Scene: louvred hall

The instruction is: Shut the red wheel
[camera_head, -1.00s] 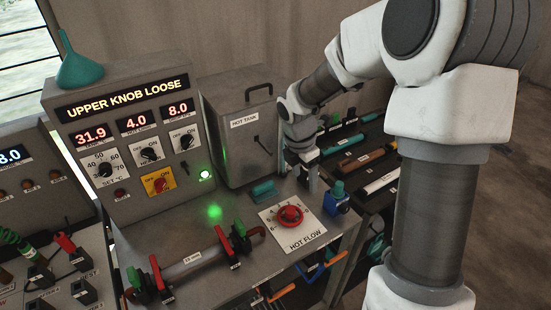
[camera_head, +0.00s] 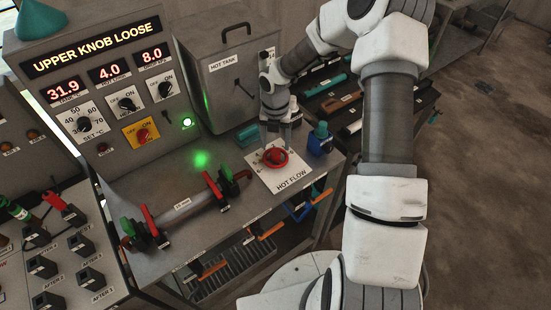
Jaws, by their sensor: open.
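The red wheel (camera_head: 275,157) is a small round handwheel on a white plate (camera_head: 292,181) marked HOT FLOW, near the front right of the grey bench. My gripper (camera_head: 276,142) points down just above and behind the wheel, its fingers apart. The fingertips are close to the wheel's far rim; I cannot tell whether they touch it. Part of the scale on the plate is hidden by the wheel and gripper.
The grey HOT TANK box (camera_head: 228,80) stands behind the wheel. A blue and teal bottle-like item (camera_head: 320,138) is close on its right, a teal block (camera_head: 247,136) on its left. A pipe with red and green levers (camera_head: 185,208) lies at the bench front left.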

